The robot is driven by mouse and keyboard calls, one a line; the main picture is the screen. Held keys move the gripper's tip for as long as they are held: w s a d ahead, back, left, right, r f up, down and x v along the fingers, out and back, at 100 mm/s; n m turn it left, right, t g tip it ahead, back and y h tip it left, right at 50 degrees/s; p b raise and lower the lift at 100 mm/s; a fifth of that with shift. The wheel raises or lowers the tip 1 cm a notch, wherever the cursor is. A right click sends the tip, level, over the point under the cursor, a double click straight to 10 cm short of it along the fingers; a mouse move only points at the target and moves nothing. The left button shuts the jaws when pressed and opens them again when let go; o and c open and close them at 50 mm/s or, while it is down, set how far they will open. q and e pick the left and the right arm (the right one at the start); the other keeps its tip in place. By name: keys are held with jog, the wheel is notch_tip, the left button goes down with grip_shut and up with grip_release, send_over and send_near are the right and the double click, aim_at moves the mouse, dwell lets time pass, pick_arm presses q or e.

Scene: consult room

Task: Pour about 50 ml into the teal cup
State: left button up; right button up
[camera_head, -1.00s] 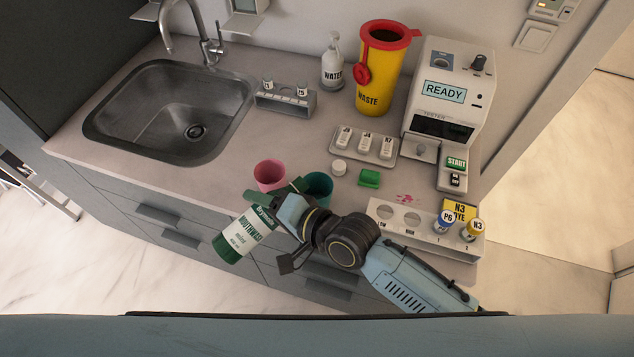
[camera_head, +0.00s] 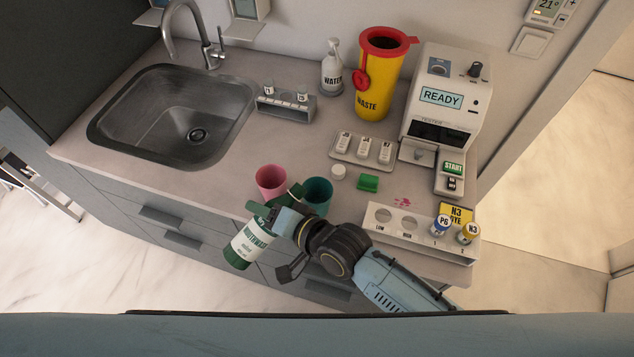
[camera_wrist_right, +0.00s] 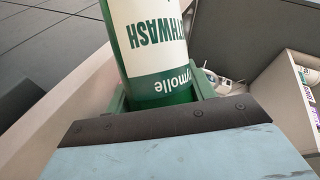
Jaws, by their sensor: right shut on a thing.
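The teal cup (camera_head: 318,193) stands upright near the counter's front edge, partly hidden behind my right gripper. My right gripper (camera_head: 278,212) is shut on a green mouthwash bottle (camera_head: 251,243) with a white label, held at the counter's front edge just left of the teal cup. The bottle is tilted, its lower end toward the front left; its upper end is mostly hidden by the gripper. The bottle also fills the middle of the right wrist view (camera_wrist_right: 155,50), its label upside down there. No liquid stream shows. My left gripper is not in view.
A pink cup (camera_head: 271,181) stands close behind the bottle, left of the teal cup. A white rack (camera_head: 420,237) with vials stands to the right. The sink (camera_head: 170,118) is at left.

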aim_at(272, 202)
jog(key=shift+w+d+r+n+t+h+p, duration=0.2)
jog(key=shift+r+n+h+p, duration=0.25)
jog(key=shift+p, duration=0.65)
jog(key=shift+w+d+r+n+t+h+p, duration=0.2)
jog(key=shift+r+p, duration=0.45)
jog(key=shift+p, duration=0.45)
jog(key=shift+w+d+r+n+t+h, duration=0.3)
jog(key=shift+d+r+n+t+h, duration=0.2)
jog(key=shift+n, duration=0.45)
jog(key=n, duration=0.1)
jog(key=h, duration=0.1)
jog(key=n+t, duration=0.1)
jog(key=shift+s+a+r+n+h, duration=0.2)
jog(key=shift+a+r+n+h, duration=0.1)
jog(key=shift+r+h, duration=0.1)
jog(key=shift+n+t+h+b, duration=0.45)
jog(key=shift+n+t+b, duration=0.45)
jog(key=shift+n+b, duration=0.15)
jog(key=shift+s, duration=0.1)
